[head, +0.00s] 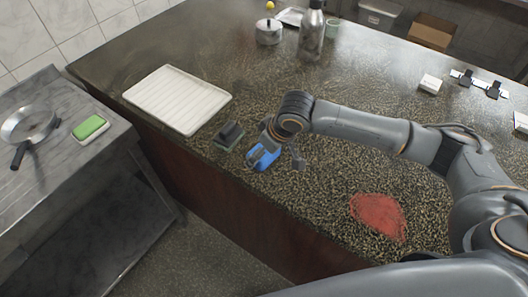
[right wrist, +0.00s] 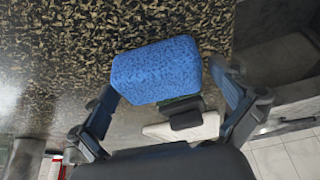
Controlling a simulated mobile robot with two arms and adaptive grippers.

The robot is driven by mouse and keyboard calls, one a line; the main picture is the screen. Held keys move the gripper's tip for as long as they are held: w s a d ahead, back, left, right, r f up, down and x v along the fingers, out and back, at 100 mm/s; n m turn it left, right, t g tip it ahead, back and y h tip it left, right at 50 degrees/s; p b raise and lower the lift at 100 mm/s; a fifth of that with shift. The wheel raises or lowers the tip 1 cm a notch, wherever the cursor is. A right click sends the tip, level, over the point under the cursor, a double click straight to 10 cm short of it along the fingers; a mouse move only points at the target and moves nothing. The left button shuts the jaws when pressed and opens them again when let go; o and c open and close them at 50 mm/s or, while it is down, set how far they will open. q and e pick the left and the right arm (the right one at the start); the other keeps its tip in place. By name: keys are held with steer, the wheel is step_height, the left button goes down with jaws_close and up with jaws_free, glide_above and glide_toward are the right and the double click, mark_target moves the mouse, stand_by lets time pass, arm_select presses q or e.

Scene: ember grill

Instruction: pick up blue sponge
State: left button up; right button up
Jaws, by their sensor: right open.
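The blue sponge (head: 262,156) lies on the speckled counter near its front edge, partly covered by my right gripper in the head view. My right gripper (head: 277,158) is open just over it. In the right wrist view the blue sponge (right wrist: 156,72) sits between the two spread fingers of my right gripper (right wrist: 163,80). My left gripper is not in view.
A dark block on a green pad (head: 228,136) stands close left of the sponge. A white ribbed tray (head: 178,98) lies farther left. A red patch (head: 378,215) marks the counter at right. A steel bottle (head: 312,32) and a lidded pot (head: 269,32) stand at the back.

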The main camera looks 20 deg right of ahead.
steer(key=c, duration=0.9)
steer(key=shift+r+b, duration=0.35)
steer(key=shift+r, duration=0.25)
steer(key=s+a+r+b, duration=0.1)
steer(key=s+r+b, duration=0.1)
steer(key=s+r, duration=1)
steer(key=shift+s+a, duration=0.2)
steer(key=shift+s, duration=0.75)
